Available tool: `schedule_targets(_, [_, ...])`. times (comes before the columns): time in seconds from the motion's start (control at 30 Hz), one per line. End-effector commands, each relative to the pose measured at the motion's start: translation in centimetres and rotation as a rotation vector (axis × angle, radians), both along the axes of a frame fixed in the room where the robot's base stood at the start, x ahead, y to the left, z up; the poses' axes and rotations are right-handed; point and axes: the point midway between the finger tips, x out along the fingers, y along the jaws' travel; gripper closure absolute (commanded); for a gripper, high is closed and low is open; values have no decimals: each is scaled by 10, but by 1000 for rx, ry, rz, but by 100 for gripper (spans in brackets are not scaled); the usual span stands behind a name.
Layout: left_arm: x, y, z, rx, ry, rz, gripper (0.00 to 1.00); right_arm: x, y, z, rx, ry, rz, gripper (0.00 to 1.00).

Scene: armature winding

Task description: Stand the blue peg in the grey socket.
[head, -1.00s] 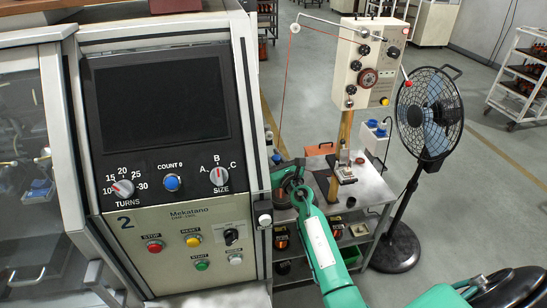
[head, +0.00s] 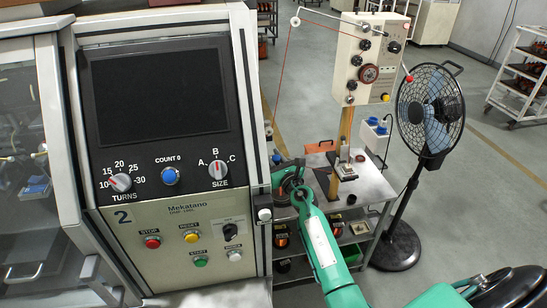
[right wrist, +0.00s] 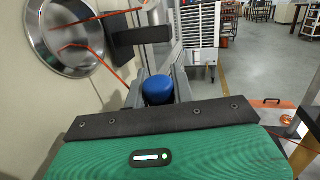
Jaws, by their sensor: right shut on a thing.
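My right arm (head: 318,240) reaches up beside the right edge of the control cabinet, and its gripper end is small and partly hidden in the head view. In the right wrist view my right gripper (right wrist: 159,78) is shut, with grey fingers on both sides of the blue peg (right wrist: 158,91). Only the peg's rounded blue top shows; its lower part is hidden. I cannot make out the grey socket for certain in either view. My left gripper is not in view.
The cabinet (head: 165,215) with knobs and buttons fills the left side. A metal cart (head: 375,190) with a post-mounted wire unit (head: 369,62) stands behind my right arm. A black fan (head: 430,110) stands to its right.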

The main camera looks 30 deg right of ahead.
Motion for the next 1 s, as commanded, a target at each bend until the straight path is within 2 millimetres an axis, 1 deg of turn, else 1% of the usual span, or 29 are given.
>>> schedule_targets(0.1, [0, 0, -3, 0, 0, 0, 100, 0, 0, -3, 0, 0, 0, 93])
schedule_targets(0.43, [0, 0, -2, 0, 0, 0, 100, 0, 0, -3, 0, 0, 0, 93])
schedule_targets(0.47, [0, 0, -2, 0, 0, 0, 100, 0, 0, -3, 0, 0, 0, 71])
schedule_targets(0.5, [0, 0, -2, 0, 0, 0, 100, 0, 0, -3, 0, 0, 0, 63])
schedule_targets(0.57, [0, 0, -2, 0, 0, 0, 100, 0, 0, -3, 0, 0, 0, 52])
schedule_targets(0.6, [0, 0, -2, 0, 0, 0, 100, 0, 0, -3, 0, 0, 0, 50])
schedule_targets(0.87, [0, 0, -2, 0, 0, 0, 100, -1, 0, -3, 0, 0, 0, 50])
schedule_targets(1.0, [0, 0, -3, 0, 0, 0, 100, -8, 0, -4, 1, 0, 0, 50])
